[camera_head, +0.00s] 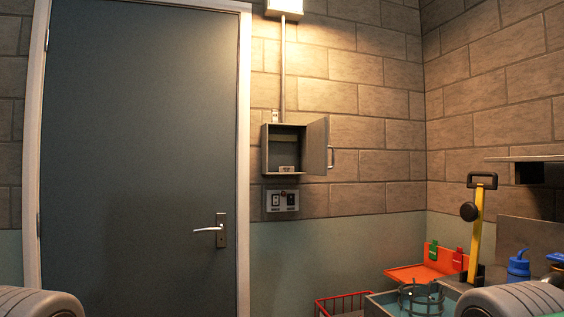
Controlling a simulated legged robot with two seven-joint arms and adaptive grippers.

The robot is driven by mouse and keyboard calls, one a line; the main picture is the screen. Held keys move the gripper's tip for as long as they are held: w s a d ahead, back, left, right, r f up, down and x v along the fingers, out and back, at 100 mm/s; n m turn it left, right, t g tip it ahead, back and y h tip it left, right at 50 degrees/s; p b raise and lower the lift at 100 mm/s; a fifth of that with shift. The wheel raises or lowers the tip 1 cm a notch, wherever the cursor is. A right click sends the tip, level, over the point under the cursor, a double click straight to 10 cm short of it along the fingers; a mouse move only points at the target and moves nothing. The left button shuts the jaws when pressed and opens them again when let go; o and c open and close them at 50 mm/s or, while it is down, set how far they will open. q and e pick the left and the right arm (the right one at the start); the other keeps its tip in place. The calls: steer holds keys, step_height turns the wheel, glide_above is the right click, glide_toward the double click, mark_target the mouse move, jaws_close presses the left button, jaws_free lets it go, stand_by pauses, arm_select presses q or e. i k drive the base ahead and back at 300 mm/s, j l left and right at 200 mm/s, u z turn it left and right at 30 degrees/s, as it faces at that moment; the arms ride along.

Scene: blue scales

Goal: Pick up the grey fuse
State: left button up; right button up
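An open grey wall cabinet (266,150) hangs on the brick wall to the right of the door. Its cabinet door (317,146) is swung open to the right. A small pale grey piece (275,116) stands upright on top of the cabinet and may be the grey fuse; it is too small to be sure. A small light fitting (287,168) sits at the bottom inside the cabinet; I cannot tell whether it holds anything. Neither of my grippers shows. Only rounded grey parts, which appear to be mine, show at the two lower corners.
A switch panel (282,200) is below the cabinet. A closed grey door (145,150) with a lever handle (208,229) is at left. At lower right are a red basket (342,304), an orange tray (412,273), a yellow upright tool (476,235) and a blue bottle (518,266).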

mark_target(274, 112)
steer(key=i+j+z, duration=0.2)
steer(key=i+j, duration=0.15)
steer(key=i, duration=0.25)
steer(key=i+j+z, duration=0.15)
steer(key=i+j, duration=0.3)
steer(key=i, duration=0.15)
